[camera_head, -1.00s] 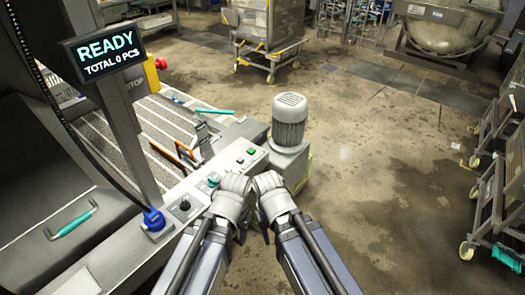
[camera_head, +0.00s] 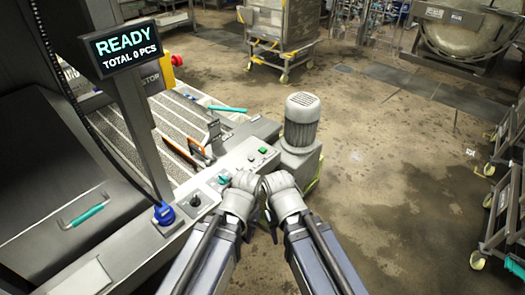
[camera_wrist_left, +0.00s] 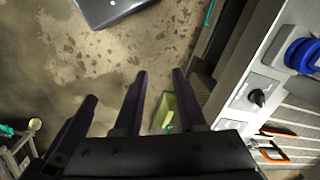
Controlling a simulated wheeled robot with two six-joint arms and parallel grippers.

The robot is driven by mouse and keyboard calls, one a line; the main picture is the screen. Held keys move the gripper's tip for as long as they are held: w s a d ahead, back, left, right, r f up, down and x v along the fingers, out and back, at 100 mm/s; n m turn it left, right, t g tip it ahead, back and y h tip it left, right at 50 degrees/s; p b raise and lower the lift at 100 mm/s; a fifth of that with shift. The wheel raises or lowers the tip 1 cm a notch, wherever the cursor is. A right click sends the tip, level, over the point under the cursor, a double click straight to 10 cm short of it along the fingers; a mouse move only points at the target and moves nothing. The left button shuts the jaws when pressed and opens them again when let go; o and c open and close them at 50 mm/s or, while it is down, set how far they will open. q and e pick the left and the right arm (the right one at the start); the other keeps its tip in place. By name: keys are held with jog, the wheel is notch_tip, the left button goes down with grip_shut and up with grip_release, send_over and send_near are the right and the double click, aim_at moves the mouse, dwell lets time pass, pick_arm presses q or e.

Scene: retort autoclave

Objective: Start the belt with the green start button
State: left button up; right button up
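The green start button (camera_head: 262,150) is on the grey control panel (camera_head: 232,164) in the head view, near its far end. The display (camera_head: 124,48) reads READY, TOTAL 0 PCS. My left gripper (camera_wrist_left: 160,73) is open and empty in the left wrist view, with a gap between its dark fingers and the floor below. In the head view both my wrists are close together at the panel's near right edge, short of the button. The fingers of my right gripper are hidden there, so its opening cannot be told.
A teal switch (camera_head: 223,177) and a black knob (camera_head: 196,201) are on the panel. A grey motor (camera_head: 301,122) stands beyond the button. A red stop button (camera_head: 177,59) is by the belt. Orange-handled parts (camera_head: 197,146) lie left of the panel. Floor to the right is open.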

pick_arm(q)
grip_shut()
dwell(1.4)
